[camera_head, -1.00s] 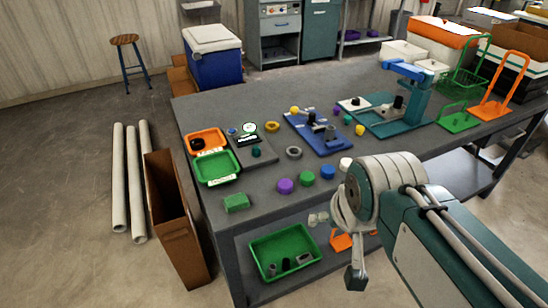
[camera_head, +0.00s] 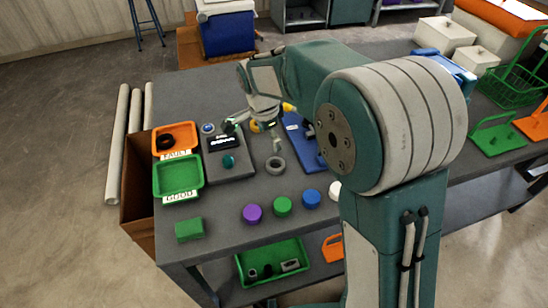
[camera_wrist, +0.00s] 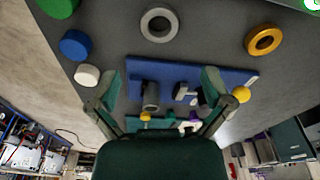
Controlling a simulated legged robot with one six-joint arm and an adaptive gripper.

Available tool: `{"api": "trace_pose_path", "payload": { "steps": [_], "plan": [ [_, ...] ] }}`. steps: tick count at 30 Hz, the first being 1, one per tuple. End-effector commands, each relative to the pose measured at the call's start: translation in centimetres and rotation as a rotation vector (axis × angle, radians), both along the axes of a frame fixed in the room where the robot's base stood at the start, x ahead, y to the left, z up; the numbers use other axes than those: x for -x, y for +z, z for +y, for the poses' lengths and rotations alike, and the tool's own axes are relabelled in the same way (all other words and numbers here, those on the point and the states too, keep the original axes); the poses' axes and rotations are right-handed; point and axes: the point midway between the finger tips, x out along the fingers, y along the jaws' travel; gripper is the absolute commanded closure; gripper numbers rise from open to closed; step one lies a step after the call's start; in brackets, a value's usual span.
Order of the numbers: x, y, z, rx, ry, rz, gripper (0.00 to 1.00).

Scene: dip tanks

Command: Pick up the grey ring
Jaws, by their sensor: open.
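The grey ring (camera_head: 269,170) lies flat on the dark table, left of the blue board in the head view. In the wrist view the grey ring (camera_wrist: 146,31) is at the top, beyond my fingertips, with clear table around it. My gripper (camera_head: 256,133) is above the table just behind the ring in the head view. In the wrist view my gripper (camera_wrist: 161,82) is open and empty, its two fingers spread over the blue board. Nothing touches the ring.
A yellow ring (camera_wrist: 252,44) lies near the grey one. The blue board (camera_head: 296,138) carries upright parts. Purple (camera_head: 252,214), green (camera_head: 282,206) and blue (camera_head: 311,199) round pieces stand in front. Orange (camera_head: 194,131) and green (camera_head: 157,178) trays are at left.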

Motion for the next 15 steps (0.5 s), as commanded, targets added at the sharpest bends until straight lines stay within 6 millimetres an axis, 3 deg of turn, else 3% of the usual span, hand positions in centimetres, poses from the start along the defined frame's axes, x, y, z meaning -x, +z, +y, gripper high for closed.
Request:
{"api": "trace_pose_path", "payload": {
  "steps": [10,15],
  "plan": [
    [-0.4,-4.6,-0.7,0.0,-0.015,0.006,0.0],
    [-0.5,-6.0,-0.7,0.002,-0.014,0.004,0.0]
  ]
}}
